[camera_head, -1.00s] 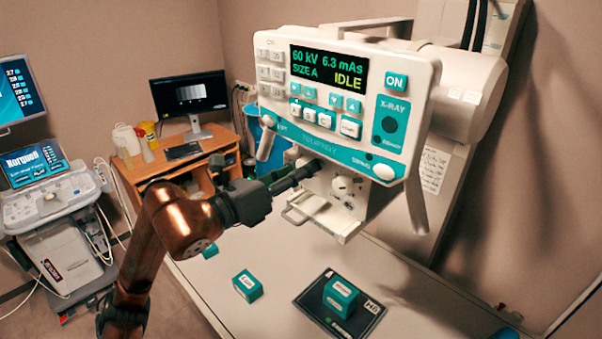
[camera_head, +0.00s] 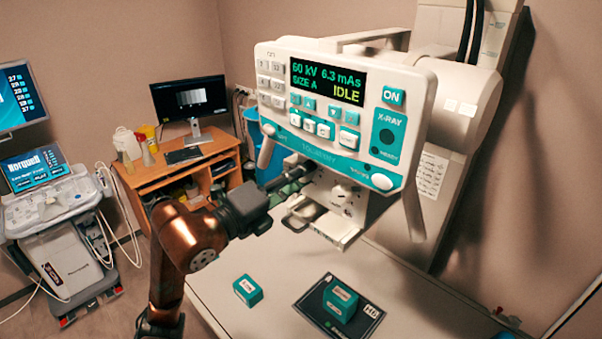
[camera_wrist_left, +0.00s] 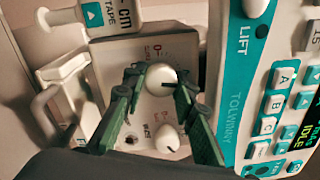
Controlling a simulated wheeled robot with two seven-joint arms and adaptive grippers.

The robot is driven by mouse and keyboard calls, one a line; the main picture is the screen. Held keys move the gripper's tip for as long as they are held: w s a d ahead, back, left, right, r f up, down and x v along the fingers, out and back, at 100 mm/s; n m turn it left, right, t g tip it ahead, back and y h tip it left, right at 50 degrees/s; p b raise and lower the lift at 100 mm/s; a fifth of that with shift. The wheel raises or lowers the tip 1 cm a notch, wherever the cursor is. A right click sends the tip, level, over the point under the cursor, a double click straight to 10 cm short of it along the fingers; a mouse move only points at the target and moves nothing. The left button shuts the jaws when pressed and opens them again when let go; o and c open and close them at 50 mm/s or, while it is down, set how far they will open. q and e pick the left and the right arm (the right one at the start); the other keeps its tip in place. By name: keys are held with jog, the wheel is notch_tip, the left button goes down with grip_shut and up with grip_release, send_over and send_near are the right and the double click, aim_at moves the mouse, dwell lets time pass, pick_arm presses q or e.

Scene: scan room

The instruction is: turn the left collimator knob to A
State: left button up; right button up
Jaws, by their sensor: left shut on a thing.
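The collimator (camera_head: 343,205) hangs under the control panel; its face also shows in the left wrist view (camera_wrist_left: 120,52). The left collimator knob (camera_wrist_left: 160,76) is a round white knob with a dark mark on its right side in the left wrist view. My left gripper (camera_wrist_left: 160,84) has its green fingers on either side of this knob and is shut on it. In the head view the gripper (camera_head: 302,170) reaches in from the left under the panel. The other white knob (camera_wrist_left: 167,138) sits free below it in the wrist view. My right gripper is not in view.
The control panel (camera_head: 330,149) overhangs the gripper; its display (camera_head: 328,80) reads 60 kV, 6.3 mAs, SIZE A, IDLE. A handle (camera_head: 412,212) hangs at its right. Below, a teal box (camera_head: 248,290) stands beside a dark plate (camera_head: 312,306) bearing another teal box (camera_head: 340,299).

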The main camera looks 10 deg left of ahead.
pick_arm(q)
jog(key=shift+n, duration=0.6)
jog(key=o, duration=1.2)
jog(key=shift+c, duration=0.2)
jog(key=v, duration=1.2)
jog(key=shift+f, duration=0.1)
